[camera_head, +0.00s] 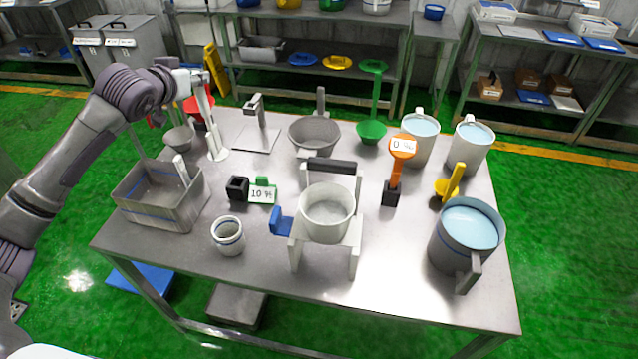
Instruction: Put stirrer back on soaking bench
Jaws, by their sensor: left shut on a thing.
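My left gripper (203,92) is above the back left of the steel bench (270,275). It is shut on a long, pale, upright thing that looks like the stirrer (214,138). The stirrer's flat, rounded foot is at or just above the bench top; I cannot tell if it touches. Its upper end is hard to tell apart from the gripper. A red bowl-like thing (191,106) is partly hidden behind the gripper. My right gripper is not in view.
Near the stirrer are a grey bowl (179,139), a steel basin (160,212) and a plate with a post (256,140). A sieve (314,137), a white pot on a stand (326,216) and water-filled pails (466,238) fill the middle and right.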

